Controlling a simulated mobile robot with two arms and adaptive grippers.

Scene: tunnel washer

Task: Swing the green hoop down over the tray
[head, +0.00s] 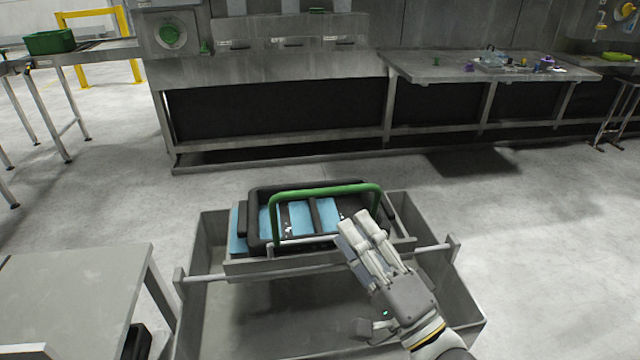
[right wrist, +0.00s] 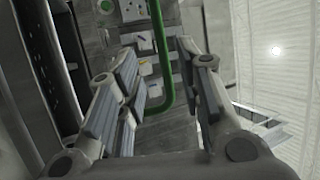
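The green hoop (head: 325,190) stands raised over the black tray (head: 254,222), its crossbar level above the tray. Blue strips (head: 310,217) lie in the tray. My right gripper (head: 358,220) is at the hoop's right end, in front of the tray. In the right wrist view, the green hoop (right wrist: 161,50) shows as a tube between the spread fingers of my right gripper (right wrist: 158,62). The fingers look open, with gaps beside the tube. The gripper hides part of the tray's right front and the hoop's lower right end. My left gripper is in neither view.
The tray sits on a frame over a grey open-topped bin (head: 214,235) with a crossbar (head: 215,277). A grey table (head: 80,295) stands close at the left. A steel machine and bench (head: 430,66) run along the back. Bare floor lies right of the bin.

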